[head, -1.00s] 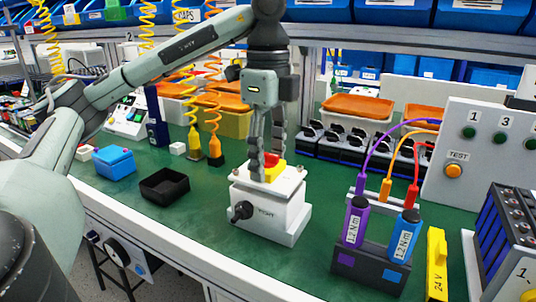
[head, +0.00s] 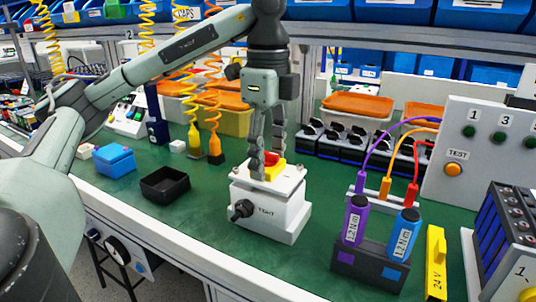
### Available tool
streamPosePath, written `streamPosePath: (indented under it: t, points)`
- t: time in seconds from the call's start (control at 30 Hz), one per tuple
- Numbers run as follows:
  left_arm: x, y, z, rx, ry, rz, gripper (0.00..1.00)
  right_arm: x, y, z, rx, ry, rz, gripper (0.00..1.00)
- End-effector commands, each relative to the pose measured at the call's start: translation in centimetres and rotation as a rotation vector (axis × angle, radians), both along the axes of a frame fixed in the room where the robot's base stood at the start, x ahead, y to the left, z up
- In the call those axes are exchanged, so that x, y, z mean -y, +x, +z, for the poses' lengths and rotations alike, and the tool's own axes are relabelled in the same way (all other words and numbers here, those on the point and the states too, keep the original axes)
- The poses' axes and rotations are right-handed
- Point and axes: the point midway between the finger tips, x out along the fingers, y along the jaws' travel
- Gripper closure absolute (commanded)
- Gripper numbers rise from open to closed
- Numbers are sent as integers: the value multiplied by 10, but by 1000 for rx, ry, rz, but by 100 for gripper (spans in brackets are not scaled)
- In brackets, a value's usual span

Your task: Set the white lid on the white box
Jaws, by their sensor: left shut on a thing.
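The white box (head: 268,213) stands on the green bench top at the middle, with a black rotary knob (head: 242,210) on its front face. A yellow and red button block (head: 270,171) rises from the lid. My left gripper (head: 265,168) points down from above and is shut on this block, its fingers hiding part of it. My right gripper is out of view.
A black open tray (head: 165,184) and a blue box (head: 114,159) lie to the left. A dark holder (head: 371,268) with purple and blue tools stands to the right, beside a yellow 24 V block (head: 436,263). Two hanging drivers are behind. Green bench around the box is clear.

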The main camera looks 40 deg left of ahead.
Motion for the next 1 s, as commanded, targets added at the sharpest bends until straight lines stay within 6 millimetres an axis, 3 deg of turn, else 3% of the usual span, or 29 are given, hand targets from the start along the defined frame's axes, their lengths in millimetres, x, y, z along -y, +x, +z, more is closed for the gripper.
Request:
streamPosePath:
  t: [0.9,0.93,1.0]
  points:
    - [0,0,-15,1,0,0,81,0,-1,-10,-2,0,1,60]
    - [0,0,-14,1,0,0,45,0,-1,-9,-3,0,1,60]
    - [0,0,-14,1,0,0,37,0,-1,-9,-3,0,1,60]
